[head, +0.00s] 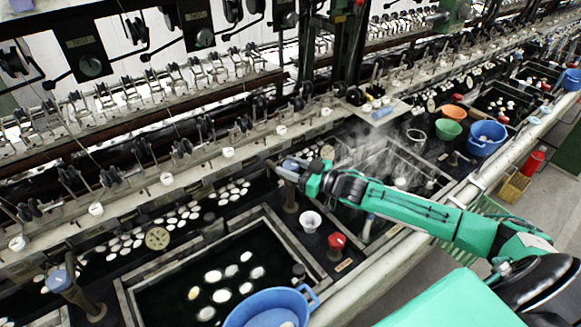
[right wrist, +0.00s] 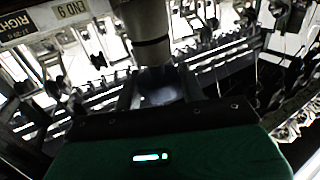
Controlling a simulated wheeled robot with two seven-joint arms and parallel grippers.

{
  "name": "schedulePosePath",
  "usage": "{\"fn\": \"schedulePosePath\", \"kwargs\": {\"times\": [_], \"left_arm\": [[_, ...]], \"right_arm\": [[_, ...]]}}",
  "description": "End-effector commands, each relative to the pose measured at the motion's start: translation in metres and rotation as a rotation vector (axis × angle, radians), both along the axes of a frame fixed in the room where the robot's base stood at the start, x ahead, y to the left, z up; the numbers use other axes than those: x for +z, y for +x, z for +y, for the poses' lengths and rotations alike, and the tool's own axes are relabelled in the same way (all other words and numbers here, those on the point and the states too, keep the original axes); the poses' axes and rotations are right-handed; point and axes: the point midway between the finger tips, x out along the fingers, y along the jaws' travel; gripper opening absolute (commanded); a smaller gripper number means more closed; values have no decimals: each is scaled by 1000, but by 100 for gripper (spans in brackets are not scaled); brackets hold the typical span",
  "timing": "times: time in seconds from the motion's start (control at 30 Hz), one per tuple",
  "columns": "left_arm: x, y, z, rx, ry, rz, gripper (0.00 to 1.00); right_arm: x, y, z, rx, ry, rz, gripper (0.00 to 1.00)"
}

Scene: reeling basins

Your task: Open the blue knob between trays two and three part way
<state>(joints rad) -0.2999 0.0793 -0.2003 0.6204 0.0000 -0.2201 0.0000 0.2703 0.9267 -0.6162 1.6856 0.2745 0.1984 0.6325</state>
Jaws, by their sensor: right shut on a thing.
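My right gripper (head: 287,171) is at the top of a brown post (head: 291,197) among the basins, shut on the blue knob (head: 291,163) there. The jaws cover much of the knob, so its turn angle is hard to tell. Another blue knob (head: 60,280) stands on a similar post at the lower left, apart from my gripper. My left gripper is not in view.
A dark basin with several white cocoons (head: 231,271) lies left of the post. Steam rises from the basin behind the arm. Reeling machinery lines the back.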

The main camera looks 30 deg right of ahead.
Motion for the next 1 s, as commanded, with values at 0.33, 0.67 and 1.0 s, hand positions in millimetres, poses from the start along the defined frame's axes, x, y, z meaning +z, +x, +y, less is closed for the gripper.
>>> {"fn": "schedulePosePath", "kwargs": {"times": [0.33, 0.67, 1.0], "left_arm": [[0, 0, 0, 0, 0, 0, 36], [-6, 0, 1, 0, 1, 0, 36], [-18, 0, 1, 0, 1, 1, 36]], "right_arm": [[1, 0, 0, 0, 1, -1, 62], [-2, -14, -10, -1, -1, 0, 62], [-2, -52, -34, 0, -1, 2, 62]]}}
